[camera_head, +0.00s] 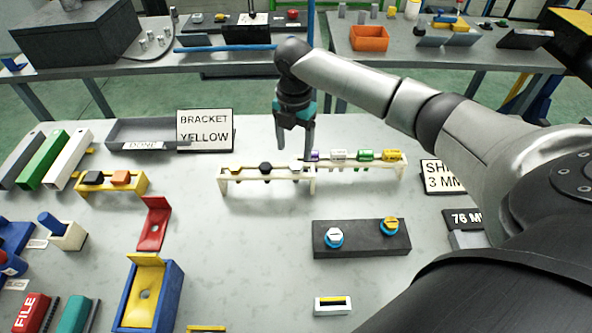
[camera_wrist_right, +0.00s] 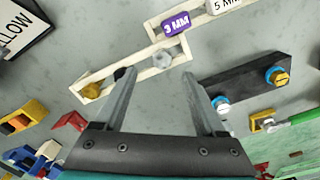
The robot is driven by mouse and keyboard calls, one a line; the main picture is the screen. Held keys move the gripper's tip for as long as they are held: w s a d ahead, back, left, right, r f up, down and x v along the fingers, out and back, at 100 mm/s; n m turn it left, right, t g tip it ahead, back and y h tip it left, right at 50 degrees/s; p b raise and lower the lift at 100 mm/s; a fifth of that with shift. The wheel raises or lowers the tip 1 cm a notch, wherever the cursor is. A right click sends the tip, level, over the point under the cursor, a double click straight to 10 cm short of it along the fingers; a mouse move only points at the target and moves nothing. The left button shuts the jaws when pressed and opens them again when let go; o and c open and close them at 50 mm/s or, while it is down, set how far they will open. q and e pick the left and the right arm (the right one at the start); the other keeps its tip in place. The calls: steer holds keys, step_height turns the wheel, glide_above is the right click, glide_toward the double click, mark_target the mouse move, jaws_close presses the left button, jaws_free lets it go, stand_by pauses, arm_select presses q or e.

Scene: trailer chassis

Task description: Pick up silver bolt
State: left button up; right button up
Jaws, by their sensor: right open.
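The silver bolt (camera_head: 296,170) sits at the right end of a cream rack (camera_head: 262,178), beside a black bolt (camera_head: 265,167) and a yellow bolt (camera_head: 236,169). In the right wrist view the silver bolt (camera_wrist_right: 162,58) shows as a grey hex head, just beyond the fingertips and between their lines. My right gripper (camera_head: 294,152) points down above the rack's right end, open and empty. Its fingers (camera_wrist_right: 159,72) also show spread apart in the right wrist view, the left one overlapping the black bolt. My left gripper is not in view.
A second cream rack (camera_head: 357,168) with labelled spools adjoins on the right. A black block (camera_head: 361,240) with two blue-collared knobs stands nearer. A "BRACKET YELLOW" sign (camera_head: 205,130) and grey tray (camera_head: 150,134) are behind left. The table between the racks and front is partly clear.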

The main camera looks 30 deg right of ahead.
mark_target(295, 166)
steer(key=f, duration=0.5)
steer(key=shift+s, duration=0.2)
steer(key=shift+c, duration=0.4)
jaws_close()
